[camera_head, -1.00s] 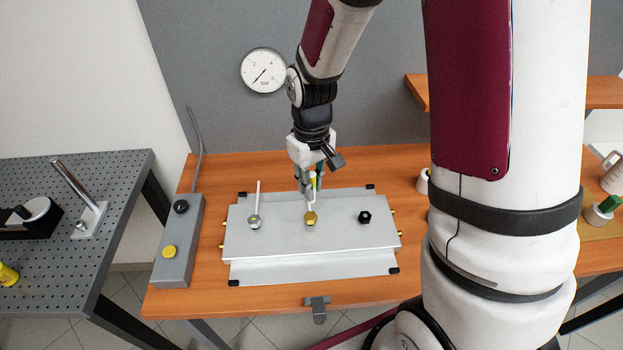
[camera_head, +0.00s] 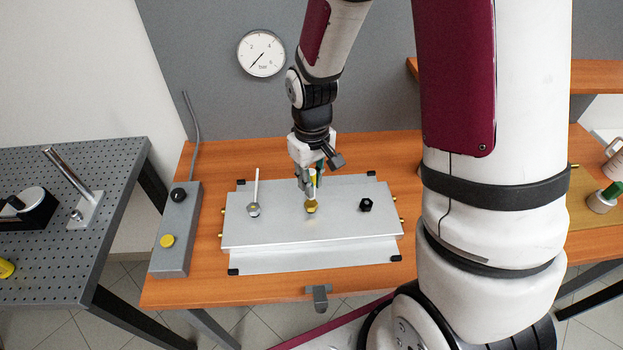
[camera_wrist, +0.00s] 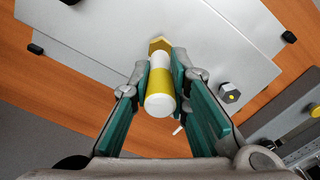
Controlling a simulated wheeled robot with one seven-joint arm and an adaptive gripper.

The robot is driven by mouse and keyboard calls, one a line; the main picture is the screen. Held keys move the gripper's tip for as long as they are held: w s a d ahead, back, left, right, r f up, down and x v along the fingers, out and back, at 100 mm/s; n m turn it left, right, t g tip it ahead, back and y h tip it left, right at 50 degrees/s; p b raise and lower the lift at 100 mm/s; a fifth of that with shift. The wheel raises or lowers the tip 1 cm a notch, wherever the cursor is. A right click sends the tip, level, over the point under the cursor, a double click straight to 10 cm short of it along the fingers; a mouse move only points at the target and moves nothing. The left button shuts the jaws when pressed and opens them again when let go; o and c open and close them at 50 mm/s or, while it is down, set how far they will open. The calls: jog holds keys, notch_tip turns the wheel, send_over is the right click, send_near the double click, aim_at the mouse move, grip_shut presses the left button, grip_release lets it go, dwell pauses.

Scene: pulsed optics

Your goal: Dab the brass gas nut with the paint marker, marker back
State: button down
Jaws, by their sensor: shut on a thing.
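My gripper (camera_wrist: 161,85) is shut on the paint marker (camera_wrist: 160,82), a white and yellow cylinder between the green-lined fingers. In the head view the marker (camera_head: 313,179) points down over the brass gas nut (camera_head: 311,207), a gold hex nut on the silver plate. In the wrist view the brass nut (camera_wrist: 159,45) shows just beyond the marker's far end. The marker's tip is hidden, so I cannot tell whether it touches the nut.
The silver plate (camera_head: 265,228) lies on the orange bench. A lever with a round base (camera_head: 254,209) stands left of the nut, and a black knob (camera_head: 366,205) sits to its right. A grey control box (camera_head: 176,232) is at the bench's left, and a pressure gauge (camera_head: 262,54) hangs behind.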

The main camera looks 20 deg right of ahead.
aim_at(312, 172)
jog(key=shift+f, duration=0.2)
jog(key=shift+f, duration=0.35)
jog(key=shift+f, duration=0.2)
dwell(1.0)
notch_tip(312, 172, up, 6)
jog(key=p, duration=0.2)
jog(key=shift+p, duration=0.4)
